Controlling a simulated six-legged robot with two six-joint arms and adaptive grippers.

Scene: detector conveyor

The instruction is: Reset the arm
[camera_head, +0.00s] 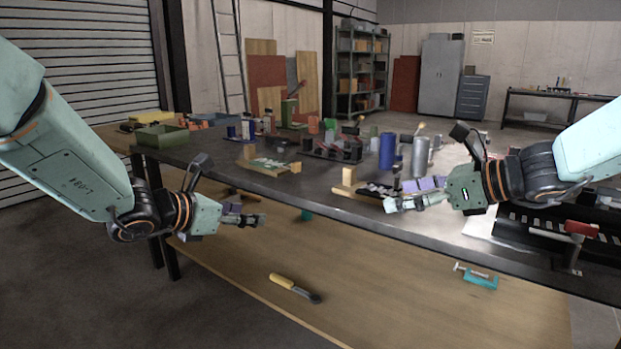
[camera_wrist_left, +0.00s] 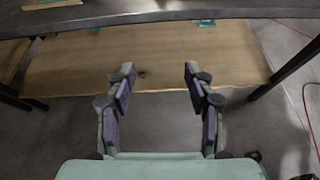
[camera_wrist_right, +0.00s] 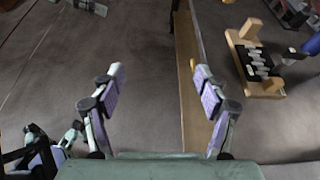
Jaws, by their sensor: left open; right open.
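My left gripper (camera_head: 250,214) hangs in front of the dark workbench's (camera_head: 235,180) front edge. In the left wrist view its two fingers (camera_wrist_left: 158,76) stand wide apart with nothing between them. My right gripper (camera_head: 404,203) is at the bench's front edge, near a wooden fixture with dark and white parts (camera_head: 347,187). In the right wrist view its fingers (camera_wrist_right: 158,74) are apart and empty, with the fixture (camera_wrist_right: 247,62) to their right. Both grippers point inward, toward each other, in the head view.
The bench holds a green tray (camera_head: 162,136), another small wooden fixture (camera_head: 270,164), a blue cylinder (camera_head: 387,150), a grey cylinder (camera_head: 420,157) and other parts. A yellow-handled tool (camera_head: 283,281) and a teal clamp (camera_head: 477,278) lie on the wooden lower shelf (camera_head: 350,305).

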